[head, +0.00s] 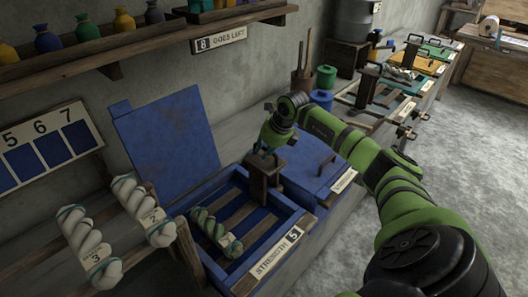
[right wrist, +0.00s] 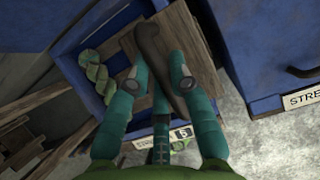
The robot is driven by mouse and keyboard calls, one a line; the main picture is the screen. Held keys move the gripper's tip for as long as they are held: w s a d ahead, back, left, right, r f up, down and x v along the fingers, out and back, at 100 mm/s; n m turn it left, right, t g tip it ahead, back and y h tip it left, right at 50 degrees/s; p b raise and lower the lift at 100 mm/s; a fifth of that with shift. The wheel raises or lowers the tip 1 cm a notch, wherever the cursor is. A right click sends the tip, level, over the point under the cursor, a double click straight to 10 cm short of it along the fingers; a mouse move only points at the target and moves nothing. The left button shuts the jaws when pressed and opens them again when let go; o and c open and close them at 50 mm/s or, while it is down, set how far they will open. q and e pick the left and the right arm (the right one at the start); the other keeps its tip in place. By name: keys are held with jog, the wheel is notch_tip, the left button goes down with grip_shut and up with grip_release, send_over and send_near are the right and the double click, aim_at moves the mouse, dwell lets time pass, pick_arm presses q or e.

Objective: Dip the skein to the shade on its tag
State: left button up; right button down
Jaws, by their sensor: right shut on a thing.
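A green skein (head: 216,232) with a small pale tag lies on the wooden slats (head: 249,231) inside an open blue vat (head: 297,214). Its front sign (head: 279,252) reads "STRENGTH 5". The skein also shows in the right wrist view (right wrist: 96,72), at the left. In the right wrist view the fingers close around that handle (right wrist: 150,40). The skein is apart from the gripper. The number on its tag is too small to read. My left gripper is out of view.
Two white skeins tagged 3 (head: 88,247) and 2 (head: 143,210) hang on a wooden rack at left. The vat's blue lid (head: 165,140) stands open against the wall. A closed blue vat (head: 312,165) adjoins on the right, beneath my right arm.

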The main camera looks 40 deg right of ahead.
jog(key=r+p, duration=0.1)
jog(key=r, duration=0.1)
jog(key=r+p, duration=0.2)
jog(key=r, duration=0.1)
jog(key=r+p, duration=0.1)
jog(key=r, duration=0.1)
jog(key=shift+d+r, duration=0.3)
jog(key=shift+d, duration=0.1)
jog(key=shift+w, duration=0.1)
jog(key=shift+c, duration=0.7)
grip_release()
jog(key=shift+d+f, duration=0.1)
jog(key=shift+o, duration=0.5)
jog(key=shift+f, duration=0.15)
jog(key=shift+a, duration=0.25)
notch_tip(320, 180, up, 7)
jog(key=p, duration=0.5)
